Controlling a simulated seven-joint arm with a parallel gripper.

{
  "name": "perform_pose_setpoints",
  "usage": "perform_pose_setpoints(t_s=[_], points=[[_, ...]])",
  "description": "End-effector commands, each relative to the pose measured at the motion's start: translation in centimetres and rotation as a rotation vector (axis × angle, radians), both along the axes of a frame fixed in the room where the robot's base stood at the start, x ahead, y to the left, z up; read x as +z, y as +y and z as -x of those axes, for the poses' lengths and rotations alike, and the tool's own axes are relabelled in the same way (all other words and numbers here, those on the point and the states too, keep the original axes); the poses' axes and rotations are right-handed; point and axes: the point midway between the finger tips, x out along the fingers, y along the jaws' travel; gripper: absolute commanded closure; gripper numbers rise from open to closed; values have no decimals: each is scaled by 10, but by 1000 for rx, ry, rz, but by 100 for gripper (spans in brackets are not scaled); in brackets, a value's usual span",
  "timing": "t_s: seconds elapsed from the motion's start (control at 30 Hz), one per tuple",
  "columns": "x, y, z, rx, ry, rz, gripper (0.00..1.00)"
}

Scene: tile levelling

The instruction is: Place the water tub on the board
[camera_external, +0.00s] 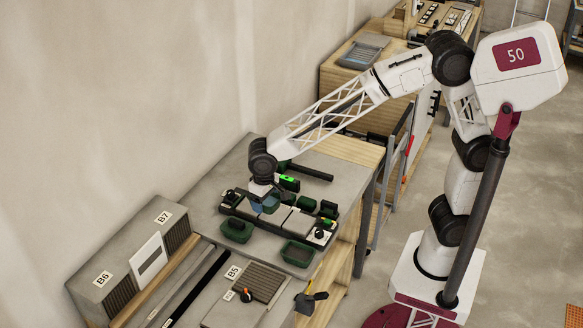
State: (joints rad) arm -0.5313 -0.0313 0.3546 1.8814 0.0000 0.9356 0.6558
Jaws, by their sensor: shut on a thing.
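Green tubs stand at the board's front left (236,230) and front (298,253). More small green containers (306,203) are at its right. A black bar (311,173) lies behind.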

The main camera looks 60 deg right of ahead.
Motion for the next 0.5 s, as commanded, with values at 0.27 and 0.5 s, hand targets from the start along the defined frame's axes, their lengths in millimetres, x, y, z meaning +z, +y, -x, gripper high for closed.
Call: perform_pose_setpoints(t_s=[0.27, 0.5], points=[[1, -61, -24, -166, -1, -1, 59], [0, -115, -40, -310, 0, 0, 59]])
